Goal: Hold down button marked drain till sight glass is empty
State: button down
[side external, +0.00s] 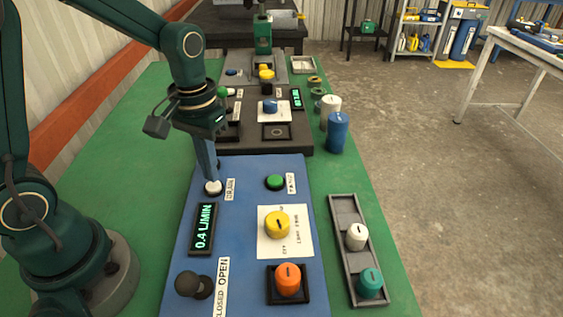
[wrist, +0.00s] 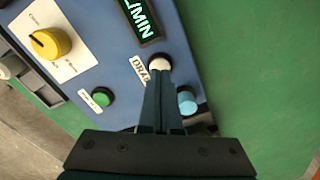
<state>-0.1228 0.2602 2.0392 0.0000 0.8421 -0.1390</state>
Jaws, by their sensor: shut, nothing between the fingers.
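A white button (side external: 213,188) sits on the blue panel (side external: 250,190), beside a label (side external: 230,189) that reads DRAIN. It also shows in the wrist view (wrist: 159,63). My gripper (side external: 212,177) is shut and empty, pointing down with its fingertips at the white button. In the wrist view the fingertips (wrist: 161,80) overlap the button's near edge. I cannot tell whether the button is pressed in. A light-blue round piece (wrist: 187,101) lies just beside the fingers; I cannot tell if it is the sight glass.
A display (side external: 203,229) reads 0.4 L/MIN. A green button (side external: 275,182), yellow knob (side external: 277,224), orange knob (side external: 288,279) and black lever knob (side external: 188,283) stand on the panel. A grey tray (side external: 346,228) holds white and teal knobs. A dark panel (side external: 290,143) lies behind.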

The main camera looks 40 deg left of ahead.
jog(key=shift+f, duration=0.95)
dwell(1.0)
dwell(0.8)
jog(key=shift+r, duration=3.55)
jog(key=s+d+r+m+t, duration=0.3)
jog(key=s+r+t, duration=0.1)
jog(key=s, duration=0.4)
jog(key=shift+s+t, duration=0.3)
jog(key=shift+t, duration=0.5)
